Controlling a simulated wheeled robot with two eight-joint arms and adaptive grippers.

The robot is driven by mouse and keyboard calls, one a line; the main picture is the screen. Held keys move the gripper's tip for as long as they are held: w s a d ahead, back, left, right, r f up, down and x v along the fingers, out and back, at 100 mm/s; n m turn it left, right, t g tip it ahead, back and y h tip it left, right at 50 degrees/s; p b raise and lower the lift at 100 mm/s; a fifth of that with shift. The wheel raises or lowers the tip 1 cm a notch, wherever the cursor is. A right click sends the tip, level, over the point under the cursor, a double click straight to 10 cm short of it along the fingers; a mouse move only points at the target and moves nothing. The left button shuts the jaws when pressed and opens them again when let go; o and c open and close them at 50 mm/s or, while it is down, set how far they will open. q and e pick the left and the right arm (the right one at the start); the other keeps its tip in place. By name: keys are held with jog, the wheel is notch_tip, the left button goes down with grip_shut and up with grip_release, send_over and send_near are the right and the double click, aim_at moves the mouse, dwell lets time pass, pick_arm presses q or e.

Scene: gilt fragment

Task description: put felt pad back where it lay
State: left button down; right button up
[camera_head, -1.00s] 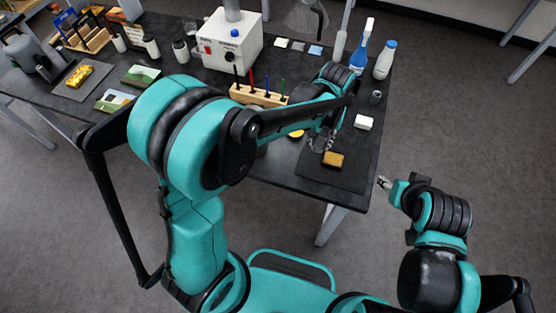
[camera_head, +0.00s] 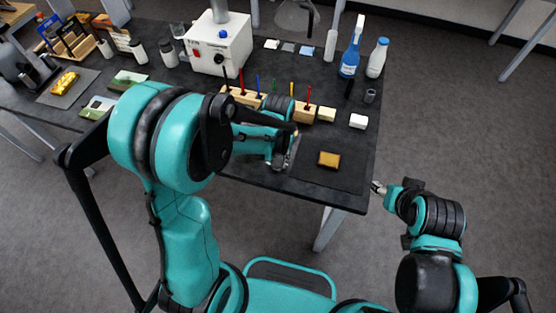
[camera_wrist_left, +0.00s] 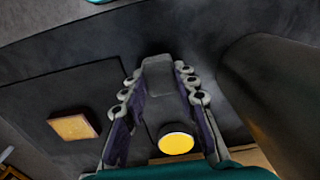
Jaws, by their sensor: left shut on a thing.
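My left gripper (camera_head: 281,164) is in front of the pen rack, left of the gold-coloured fragment (camera_head: 329,159). In the left wrist view the left gripper (camera_wrist_left: 160,80) is shut on a grey piece (camera_wrist_left: 158,77), which looks like the felt pad. The piece sits between the fingertips. The fragment lies on a dark mat (camera_head: 345,181), apart from the gripper; it also shows in the left wrist view (camera_wrist_left: 74,127). My right gripper (camera_head: 378,188) hangs off the table's right edge; its jaws are too small to read.
A wooden rack (camera_head: 305,113) with several coloured pens stands behind the left gripper. A pale yellow block (camera_head: 326,114) and a white block (camera_head: 358,121) lie beyond the fragment. A blue spray bottle (camera_head: 350,61) and a white bottle (camera_head: 377,58) stand back right. A round yellow-topped thing (camera_wrist_left: 176,140) is near the fingers.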

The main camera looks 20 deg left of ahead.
pick_arm(q)
jog(key=shift+r, duration=0.1)
jog(key=shift+f, duration=0.2)
jog(key=c, duration=1.2)
grip_release()
